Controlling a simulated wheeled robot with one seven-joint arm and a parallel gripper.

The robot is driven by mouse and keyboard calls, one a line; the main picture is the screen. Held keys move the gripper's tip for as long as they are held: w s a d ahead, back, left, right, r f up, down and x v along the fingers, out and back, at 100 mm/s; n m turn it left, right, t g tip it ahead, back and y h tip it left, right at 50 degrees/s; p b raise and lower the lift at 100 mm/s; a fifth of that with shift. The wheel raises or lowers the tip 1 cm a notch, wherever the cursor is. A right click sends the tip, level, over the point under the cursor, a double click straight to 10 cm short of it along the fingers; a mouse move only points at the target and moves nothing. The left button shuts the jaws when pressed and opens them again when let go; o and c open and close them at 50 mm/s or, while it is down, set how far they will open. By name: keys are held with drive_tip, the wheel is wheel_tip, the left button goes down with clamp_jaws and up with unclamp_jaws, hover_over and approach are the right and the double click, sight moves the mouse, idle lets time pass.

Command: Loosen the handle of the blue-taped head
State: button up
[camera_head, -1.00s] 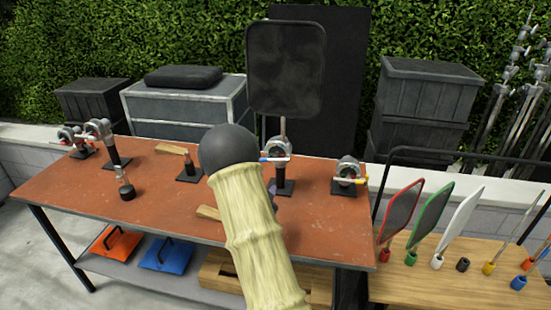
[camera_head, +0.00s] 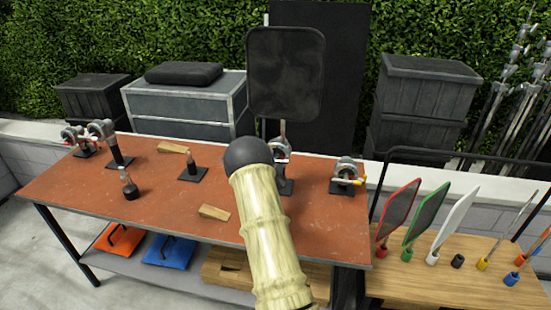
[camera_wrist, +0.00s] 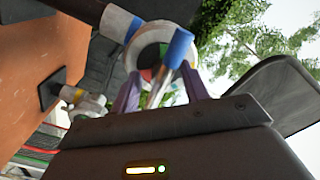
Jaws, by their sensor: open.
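The grip head with blue tape (camera_head: 283,148) stands on a dark base at the back middle of the orange-topped table, under a black framed panel (camera_head: 285,70). My arm partly hides it in the head view. In the wrist view, the grey round head (camera_wrist: 152,42) is close up. A blue-ended metal handle (camera_wrist: 177,50) points out from it towards my gripper. My gripper (camera_wrist: 160,80) is open, with its purple fingers on either side of the handle. I cannot tell whether either finger touches it. The head view hides my gripper behind my arm.
Another head (camera_head: 347,172) stands to the right on the table (camera_head: 110,187); two more stand at the far left. A lower rack (camera_head: 410,270) at right holds coloured flags. Dark crates stand behind.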

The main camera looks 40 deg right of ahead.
drive_tip(key=shift+w+d, duration=0.2)
drive_tip(key=shift+d, duration=0.05)
